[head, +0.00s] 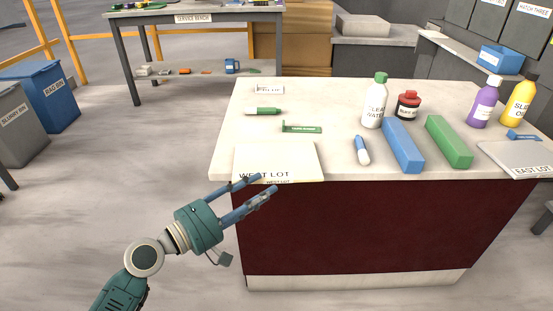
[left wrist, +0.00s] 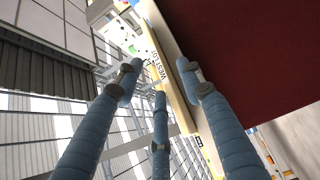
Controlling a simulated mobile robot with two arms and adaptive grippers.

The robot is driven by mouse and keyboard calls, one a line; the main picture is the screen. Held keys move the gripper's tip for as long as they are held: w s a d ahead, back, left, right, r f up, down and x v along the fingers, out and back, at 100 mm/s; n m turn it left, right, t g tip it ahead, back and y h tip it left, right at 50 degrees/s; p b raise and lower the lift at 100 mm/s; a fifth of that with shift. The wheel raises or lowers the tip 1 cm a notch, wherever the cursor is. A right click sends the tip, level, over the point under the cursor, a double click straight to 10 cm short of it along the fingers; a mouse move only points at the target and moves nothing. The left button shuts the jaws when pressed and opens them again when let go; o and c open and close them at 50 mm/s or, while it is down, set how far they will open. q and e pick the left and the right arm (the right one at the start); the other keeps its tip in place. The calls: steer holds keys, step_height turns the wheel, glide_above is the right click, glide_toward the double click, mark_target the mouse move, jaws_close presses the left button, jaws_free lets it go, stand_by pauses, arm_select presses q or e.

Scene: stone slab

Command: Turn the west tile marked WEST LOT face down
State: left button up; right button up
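The west tile (head: 278,158) is a pale flat slab marked WEST LOT, lying lettered side up at the front left of the stone slab (head: 340,110). Its lettered front edge is close to the slab's front edge. My left gripper (head: 268,184) is in front of that edge, its blue fingers spread apart and pointing toward it. In the left wrist view the tile (left wrist: 180,92) shows edge-on between the open fingers (left wrist: 160,78). I cannot tell whether any finger touches it. My right gripper is not in view.
Behind the tile lie a green marker (head: 263,111) and a green-and-white piece (head: 302,128). To its right are a blue-and-white marker (head: 362,150), a blue bar (head: 402,145), a green bar (head: 449,142) and several bottles. The EAST LOT tile (head: 520,155) lies at far right.

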mark_target(276, 178)
arm_select(q)
steer(key=p+x, duration=0.1)
steer(key=x, duration=0.5)
steer(key=shift+w+a+r, duration=0.1)
steer(key=shift+a+r, duration=0.05)
steer(key=shift+r, duration=0.05)
jaws_close()
steer(key=shift+r, duration=0.15)
